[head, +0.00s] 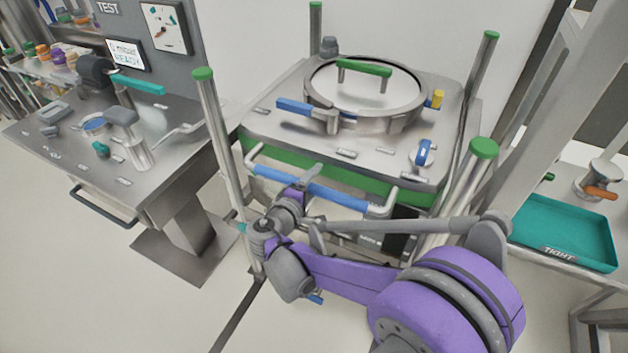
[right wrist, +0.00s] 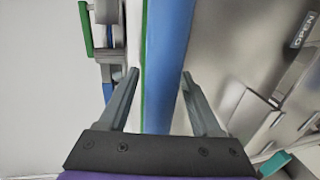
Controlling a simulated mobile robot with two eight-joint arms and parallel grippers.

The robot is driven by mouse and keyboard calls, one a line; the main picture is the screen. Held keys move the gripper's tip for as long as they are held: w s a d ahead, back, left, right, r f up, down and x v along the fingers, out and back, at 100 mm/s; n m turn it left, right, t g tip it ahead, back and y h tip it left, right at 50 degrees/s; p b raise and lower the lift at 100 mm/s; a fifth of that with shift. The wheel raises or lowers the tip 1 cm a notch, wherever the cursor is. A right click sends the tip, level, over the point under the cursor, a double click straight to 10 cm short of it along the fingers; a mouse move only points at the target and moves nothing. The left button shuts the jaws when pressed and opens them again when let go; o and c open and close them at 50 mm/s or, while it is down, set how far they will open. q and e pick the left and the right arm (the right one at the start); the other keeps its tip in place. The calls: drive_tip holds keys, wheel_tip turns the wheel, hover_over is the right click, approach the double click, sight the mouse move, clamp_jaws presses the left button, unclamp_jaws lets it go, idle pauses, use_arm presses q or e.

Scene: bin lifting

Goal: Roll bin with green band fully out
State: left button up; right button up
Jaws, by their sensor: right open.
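The bin (head: 285,130) is a steel box with a green band (head: 340,174) below its top plate. It stands upright between green-capped posts. A blue handle bar (head: 335,195) runs across its front and also shows in the right wrist view (right wrist: 167,40). My right gripper (head: 308,176) is at the left-middle part of this bar. In the right wrist view my right gripper (right wrist: 160,78) is open, with one finger on each side of the blue bar; I cannot tell whether either finger touches it. My arm hides part of the bin's lower front. My left gripper is not in view.
A steel test bench (head: 165,180) stands left of the bin. At the right, a teal tray (head: 565,235) sits on a shelf. A green-capped post (head: 217,150) stands at the bin's front left. The floor (head: 100,290) at front left is mostly clear.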

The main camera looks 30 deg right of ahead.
drive_tip(key=shift+c, duration=0.2)
clamp_jaws()
idle(1.2)
